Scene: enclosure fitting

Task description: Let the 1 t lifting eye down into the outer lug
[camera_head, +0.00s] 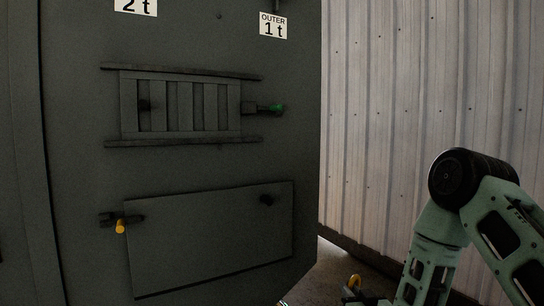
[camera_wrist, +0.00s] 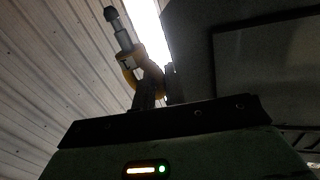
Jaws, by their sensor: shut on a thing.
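The lifting eye (camera_wrist: 130,78) shows in the wrist view as a yellow ring with a grey shank and a dark end knob, pointing up and left in the picture. My gripper (camera_wrist: 157,88) is shut on its yellow ring. In the head view the yellow eye (camera_head: 354,281) shows small at the bottom edge, right of the cabinet, with my gripper (camera_head: 351,294) mostly cut off by the frame. The label "OUTER 1 t" (camera_head: 273,26) is on the cabinet at the top. A small dark piece just above it is cut off, so I cannot tell the outer lug's shape.
The dark cabinet (camera_head: 80,200) carries a slatted vent (camera_head: 190,106) with a green-tipped latch (camera_head: 277,108), and a lower panel (camera_head: 210,240) with a yellow-tipped latch (camera_head: 120,226). A "2 t" label (camera_head: 135,7) is at upper left. A corrugated wall (camera_head: 420,90) stands behind; floor shows between.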

